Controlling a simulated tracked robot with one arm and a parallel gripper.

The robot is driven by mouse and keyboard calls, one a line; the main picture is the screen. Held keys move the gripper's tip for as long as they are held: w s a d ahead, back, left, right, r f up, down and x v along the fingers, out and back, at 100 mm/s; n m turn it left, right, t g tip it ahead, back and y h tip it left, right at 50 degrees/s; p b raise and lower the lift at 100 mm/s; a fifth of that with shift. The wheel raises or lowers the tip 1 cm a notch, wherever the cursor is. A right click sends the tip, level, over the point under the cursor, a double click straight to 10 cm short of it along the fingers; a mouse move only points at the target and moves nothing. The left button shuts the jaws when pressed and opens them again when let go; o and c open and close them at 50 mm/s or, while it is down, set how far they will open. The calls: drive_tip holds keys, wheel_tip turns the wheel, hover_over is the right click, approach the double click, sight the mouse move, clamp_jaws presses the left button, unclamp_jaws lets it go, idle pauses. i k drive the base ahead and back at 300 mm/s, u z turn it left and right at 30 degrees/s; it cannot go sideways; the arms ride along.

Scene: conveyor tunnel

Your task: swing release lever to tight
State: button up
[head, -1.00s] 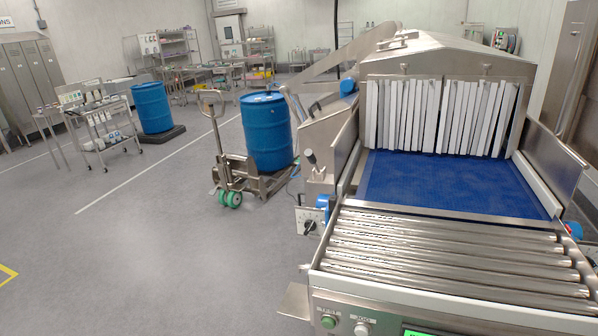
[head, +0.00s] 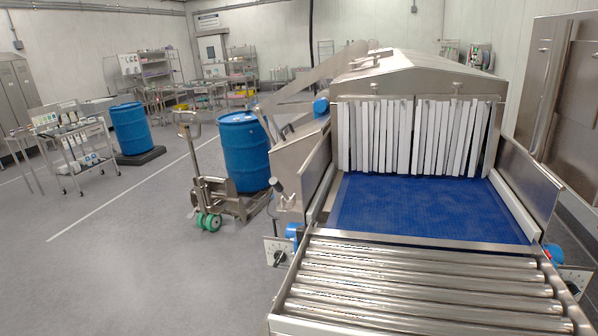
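A small lever with a dark knob (head: 277,186) stands on the left flank of the conveyor machine (head: 420,75), beside the blue belt (head: 430,208). It may be the release lever, but it is too small for me to be sure. I see no tight or loose marks and cannot tell its setting. Below it, a small plate with a black rotary knob (head: 280,257) sticks out from the left side. My gripper is not in view.
Steel rollers (head: 415,285) fill the near end of the conveyor. A pallet truck (head: 210,190) with a blue drum (head: 245,150) stands close to the machine's left side. Further left are another drum (head: 130,128) and a cart (head: 75,155). The grey floor (head: 140,270) at front left is clear.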

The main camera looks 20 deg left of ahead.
sight(275, 183)
drive_tip(key=u, duration=0.2)
drive_tip(key=i, duration=1.2)
drive_tip(key=u, duration=0.95)
drive_tip(key=i, duration=0.3)
drive_tip(key=u, duration=0.1)
